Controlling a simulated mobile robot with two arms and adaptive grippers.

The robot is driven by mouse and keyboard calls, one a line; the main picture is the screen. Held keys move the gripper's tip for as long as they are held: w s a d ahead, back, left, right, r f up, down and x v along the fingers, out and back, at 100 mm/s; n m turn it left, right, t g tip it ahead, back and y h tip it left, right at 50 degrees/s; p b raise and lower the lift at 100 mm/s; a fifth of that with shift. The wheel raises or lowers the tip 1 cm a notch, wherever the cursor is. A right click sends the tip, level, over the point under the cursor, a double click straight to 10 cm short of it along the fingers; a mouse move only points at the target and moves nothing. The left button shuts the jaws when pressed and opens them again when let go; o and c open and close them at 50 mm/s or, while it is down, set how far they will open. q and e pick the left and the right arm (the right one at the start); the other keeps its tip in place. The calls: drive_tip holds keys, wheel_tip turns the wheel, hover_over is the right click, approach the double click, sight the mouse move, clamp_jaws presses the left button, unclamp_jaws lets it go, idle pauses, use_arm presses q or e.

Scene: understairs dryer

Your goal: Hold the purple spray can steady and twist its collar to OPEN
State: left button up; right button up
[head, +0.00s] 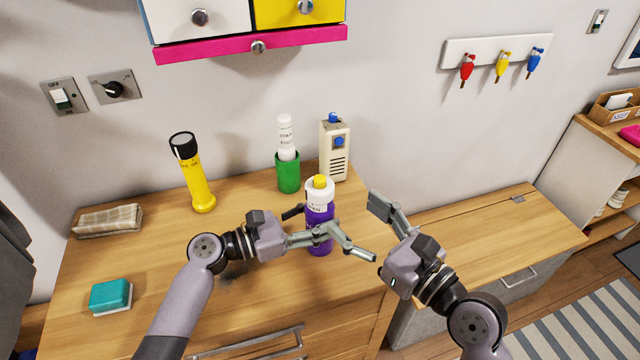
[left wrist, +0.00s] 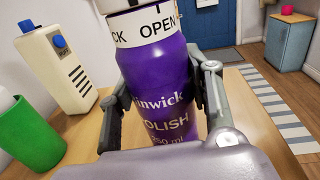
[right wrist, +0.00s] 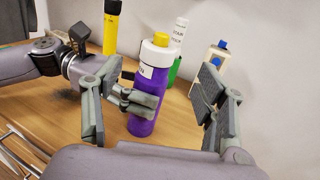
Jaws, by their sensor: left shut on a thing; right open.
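The purple spray can (head: 320,240) stands upright on the wooden counter, with a white collar (head: 320,193) and a yellow top (head: 320,181). My left gripper (head: 322,236) is shut around its purple body, below the collar. In the left wrist view the can (left wrist: 160,85) sits between the fingers, and the collar (left wrist: 150,30) shows "OPEN" and part of another word ending in "CK". My right gripper (head: 372,228) is open and empty, to the right of the can. In the right wrist view its fingers (right wrist: 150,110) are spread, with the can (right wrist: 143,120) beyond and between them.
Behind the can stand a green cup (head: 288,173) holding a white tube and a cream box-shaped device (head: 334,150) with blue buttons. A yellow flashlight (head: 195,175), folded cloth (head: 108,219) and teal sponge (head: 110,296) are on the left. The counter right of the can is clear.

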sight(330, 194)
drive_tip(key=x, duration=1)
drive_tip(key=shift+a, duration=0.15)
drive_tip(key=shift+c, duration=0.6)
drive_tip(key=c, duration=1.1)
